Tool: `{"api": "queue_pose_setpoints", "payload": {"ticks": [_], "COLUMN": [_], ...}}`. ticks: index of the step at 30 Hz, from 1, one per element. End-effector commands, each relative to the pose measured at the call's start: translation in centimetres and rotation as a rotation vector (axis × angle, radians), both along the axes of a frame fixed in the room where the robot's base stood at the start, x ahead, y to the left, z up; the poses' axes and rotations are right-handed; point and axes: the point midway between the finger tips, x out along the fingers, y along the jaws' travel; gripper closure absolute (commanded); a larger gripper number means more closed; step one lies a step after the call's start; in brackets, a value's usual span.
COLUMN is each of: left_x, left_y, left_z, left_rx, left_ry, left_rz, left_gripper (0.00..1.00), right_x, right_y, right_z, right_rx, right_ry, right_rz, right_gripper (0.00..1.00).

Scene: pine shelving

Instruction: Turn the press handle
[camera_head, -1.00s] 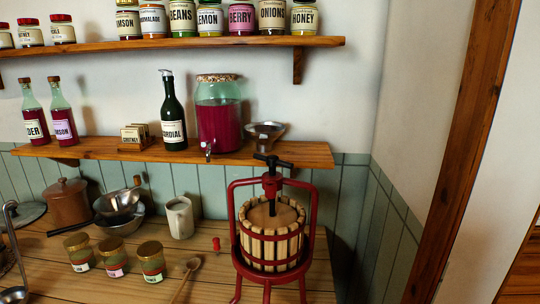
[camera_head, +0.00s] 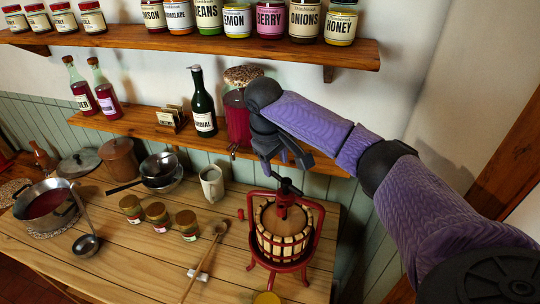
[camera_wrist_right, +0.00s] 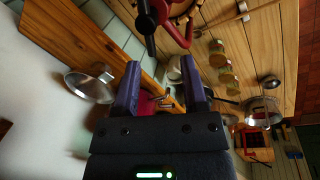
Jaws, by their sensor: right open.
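The fruit press (camera_head: 285,235) has a red frame around a slatted wooden basket and stands upright at the right end of the wooden counter. Its black press handle (camera_head: 288,187) is a short crossbar on top of the screw. My right gripper (camera_head: 288,160) hangs above the handle, apart from it, and is open and empty. In the right wrist view the two purple fingers (camera_wrist_right: 161,72) are spread, and the black handle (camera_wrist_right: 146,24) shows beyond them at the top. My left gripper is not in view.
The lower shelf (camera_head: 150,128) is close behind my right gripper, with a green bottle (camera_head: 203,105) and a red-filled dispenser (camera_head: 237,115).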

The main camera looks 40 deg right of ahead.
Motion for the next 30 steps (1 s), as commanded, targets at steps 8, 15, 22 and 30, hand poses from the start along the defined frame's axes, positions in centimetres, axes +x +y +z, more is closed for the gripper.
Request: {"api": "queue_pose_setpoints", "payload": {"ticks": [8,15,22,30], "left_x": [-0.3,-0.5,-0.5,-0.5], "left_y": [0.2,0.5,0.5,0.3], "left_z": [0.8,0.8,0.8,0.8], "left_rx": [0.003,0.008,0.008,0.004], "left_ry": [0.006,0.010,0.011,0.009], "left_rz": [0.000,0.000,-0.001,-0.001], "left_gripper": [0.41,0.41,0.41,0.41], "right_x": [-0.3,-0.1,0.0,0.0], "right_y": [-1.9,-2.8,-3.1,-3.1], "right_z": [-0.2,-5.5,-7.0,-6.9], "right_rx": [-0.008,-0.007,-0.007,-0.007], "right_ry": [0.020,0.014,0.010,0.009], "right_rz": [-0.041,-0.040,-0.037,-0.037], "right_gripper": [0.45,0.45,0.45,0.68]}}
